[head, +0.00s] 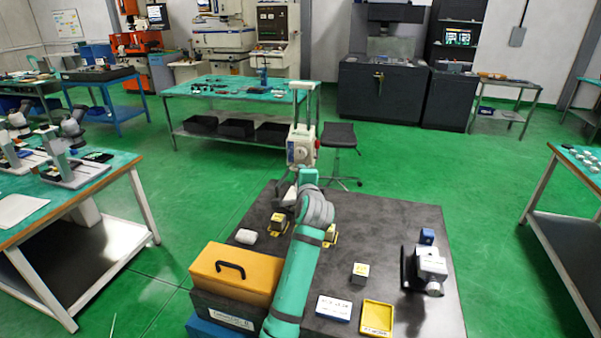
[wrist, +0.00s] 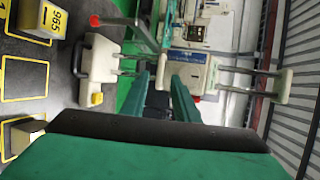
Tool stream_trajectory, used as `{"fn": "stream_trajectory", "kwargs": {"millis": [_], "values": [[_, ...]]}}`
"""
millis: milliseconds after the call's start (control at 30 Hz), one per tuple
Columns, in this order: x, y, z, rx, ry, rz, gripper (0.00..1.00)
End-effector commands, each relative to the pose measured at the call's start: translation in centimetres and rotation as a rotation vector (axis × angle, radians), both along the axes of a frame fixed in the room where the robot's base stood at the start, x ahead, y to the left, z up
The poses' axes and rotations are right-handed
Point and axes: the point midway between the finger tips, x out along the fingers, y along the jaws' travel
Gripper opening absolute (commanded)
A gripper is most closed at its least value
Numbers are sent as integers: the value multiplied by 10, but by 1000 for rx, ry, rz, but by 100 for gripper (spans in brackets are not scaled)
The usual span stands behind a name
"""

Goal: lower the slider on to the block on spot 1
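The slider (head: 302,148) is a pale body with an orange-red knob. It sits partway up the twin posts of a gauge, well above the base; its pale body also shows in the wrist view (wrist: 190,72). My gripper (head: 309,178) is at the slider, seen from behind. In the wrist view its two teal fingers (wrist: 170,75) reach the slider with a narrow gap; whether they clasp it is unclear. A block marked 965 (wrist: 45,20) lies on a yellow-outlined spot, and another block (wrist: 22,132) lies on a lower one.
The gauge's base (wrist: 97,68) stands beside the spots. An empty yellow outline (wrist: 24,78) lies between the two blocks. On the dark table are an orange box (head: 237,272), a loose block (head: 360,272), a yellow tray (head: 377,317) and a measuring device (head: 431,266).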

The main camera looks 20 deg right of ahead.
Motion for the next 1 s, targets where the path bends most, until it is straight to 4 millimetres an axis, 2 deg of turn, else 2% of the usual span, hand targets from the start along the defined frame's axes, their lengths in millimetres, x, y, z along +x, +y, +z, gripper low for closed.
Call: {"fn": "stream_trajectory", "kwargs": {"millis": [100,300,733,833,867,1000], "values": [[17,-4,-4,1,1,-1,28],[35,-9,-7,2,0,-2,28],[41,-10,-9,0,-1,-3,28],[41,-10,-9,0,-1,-3,4],[41,-10,-9,0,-1,-3,0],[41,-10,-9,1,0,-2,0]]}}
